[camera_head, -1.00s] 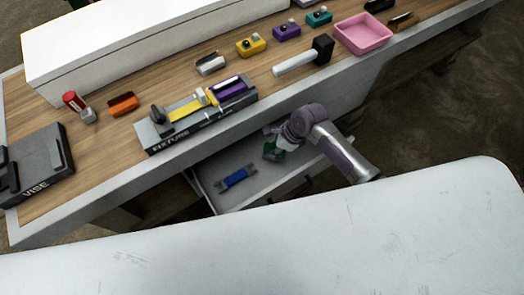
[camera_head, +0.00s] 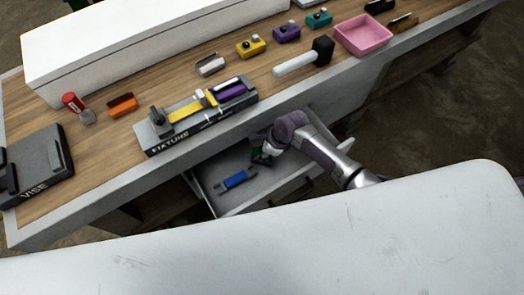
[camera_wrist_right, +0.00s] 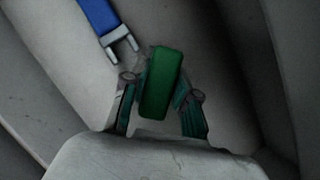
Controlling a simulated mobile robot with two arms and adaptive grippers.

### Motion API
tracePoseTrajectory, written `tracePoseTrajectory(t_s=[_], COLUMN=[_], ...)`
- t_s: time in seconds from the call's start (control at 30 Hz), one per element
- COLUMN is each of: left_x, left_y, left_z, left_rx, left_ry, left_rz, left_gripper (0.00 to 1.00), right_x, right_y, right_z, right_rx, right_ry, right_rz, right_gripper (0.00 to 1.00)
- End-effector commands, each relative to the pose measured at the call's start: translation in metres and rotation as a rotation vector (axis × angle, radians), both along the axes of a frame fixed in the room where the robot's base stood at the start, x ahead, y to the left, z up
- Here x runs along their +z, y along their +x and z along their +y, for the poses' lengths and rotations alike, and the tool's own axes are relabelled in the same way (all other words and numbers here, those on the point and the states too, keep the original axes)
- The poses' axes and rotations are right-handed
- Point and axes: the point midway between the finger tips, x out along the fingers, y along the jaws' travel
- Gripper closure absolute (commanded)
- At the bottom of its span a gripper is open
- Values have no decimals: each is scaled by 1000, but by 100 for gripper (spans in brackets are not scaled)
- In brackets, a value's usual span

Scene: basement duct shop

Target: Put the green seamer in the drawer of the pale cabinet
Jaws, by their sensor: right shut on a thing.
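The green seamer (camera_wrist_right: 161,82) is between the fingers of my right gripper (camera_wrist_right: 160,95), which is shut on it. In the head view the green seamer (camera_head: 260,157) shows as a small dark green patch under my right gripper (camera_head: 261,150), inside the open drawer (camera_head: 285,190). The drawer's pale floor shows around it in the wrist view. I cannot tell whether the seamer touches the floor. A blue tool (camera_head: 236,179) lies in the drawer to its left, and it shows in the wrist view (camera_wrist_right: 98,17). My left gripper is not in view.
The bench above holds a fixture (camera_head: 200,112), a vise (camera_head: 38,165), a black-headed mallet (camera_head: 296,63), a pink tray (camera_head: 362,35) and several small coloured tools. The bench edge overhangs the back of the drawer. A white surface (camera_head: 300,240) fills the front.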

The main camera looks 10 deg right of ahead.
Motion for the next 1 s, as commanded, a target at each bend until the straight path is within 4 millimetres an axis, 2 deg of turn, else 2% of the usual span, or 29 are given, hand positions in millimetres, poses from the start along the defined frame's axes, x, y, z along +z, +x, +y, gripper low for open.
tracePoseTrajectory(t_s=[0.03, 0.17, 0.53, 0.67, 1.0], left_x=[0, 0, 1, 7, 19], left_y=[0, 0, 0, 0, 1], left_z=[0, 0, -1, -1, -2], left_rx=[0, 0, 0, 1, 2], left_ry=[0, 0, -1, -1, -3], left_rz=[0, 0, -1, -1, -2], left_gripper=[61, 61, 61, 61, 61], right_x=[0, 0, 5, 23, 89], right_y=[0, 0, 0, -3, -15], right_z=[0, 0, -1, -7, -32], right_rx=[0, 0, 0, 0, 1], right_ry=[0, 0, -1, 1, 0], right_rz=[0, 0, 0, -2, -2], right_gripper=[66, 46, 46, 46, 46])
